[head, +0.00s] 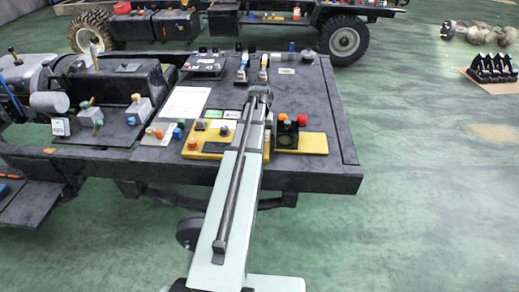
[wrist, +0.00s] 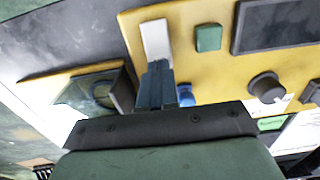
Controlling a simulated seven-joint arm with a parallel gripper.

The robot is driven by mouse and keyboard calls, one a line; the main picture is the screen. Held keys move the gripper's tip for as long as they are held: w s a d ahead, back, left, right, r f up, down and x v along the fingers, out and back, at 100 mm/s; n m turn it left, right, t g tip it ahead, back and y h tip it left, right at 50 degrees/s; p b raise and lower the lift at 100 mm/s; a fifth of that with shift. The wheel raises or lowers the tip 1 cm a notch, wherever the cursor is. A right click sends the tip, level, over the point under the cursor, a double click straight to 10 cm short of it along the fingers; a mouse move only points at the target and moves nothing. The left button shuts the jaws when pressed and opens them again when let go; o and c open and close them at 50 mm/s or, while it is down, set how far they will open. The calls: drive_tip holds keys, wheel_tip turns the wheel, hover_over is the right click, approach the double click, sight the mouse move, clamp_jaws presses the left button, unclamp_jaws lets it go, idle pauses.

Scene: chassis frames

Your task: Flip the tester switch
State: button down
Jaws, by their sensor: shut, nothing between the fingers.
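The yellow tester panel (head: 315,144) lies near the front edge of the chassis deck, partly hidden behind my arm. In the wrist view the panel (wrist: 195,72) carries a green square button (wrist: 208,38), a dark screen (wrist: 282,25), a black knob (wrist: 267,87) and a blue piece (wrist: 186,95). My gripper (wrist: 155,68) is shut and empty over the panel. Its fingertips overlap the near end of a white rectangular piece (wrist: 155,38); I cannot tell whether this is the switch or whether they touch it. In the head view my fingertips are hidden.
A dark-framed box with a round part (wrist: 98,92) sits left of my fingers. A black box with a red dome (head: 302,119) stands right of my arm. A white sheet (head: 187,102) lies left. Small switch units (head: 242,72) stand behind.

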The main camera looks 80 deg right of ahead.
drive_tip(key=shift+f, duration=0.95)
idle(0.9)
drive_tip(key=shift+r, duration=3.5)
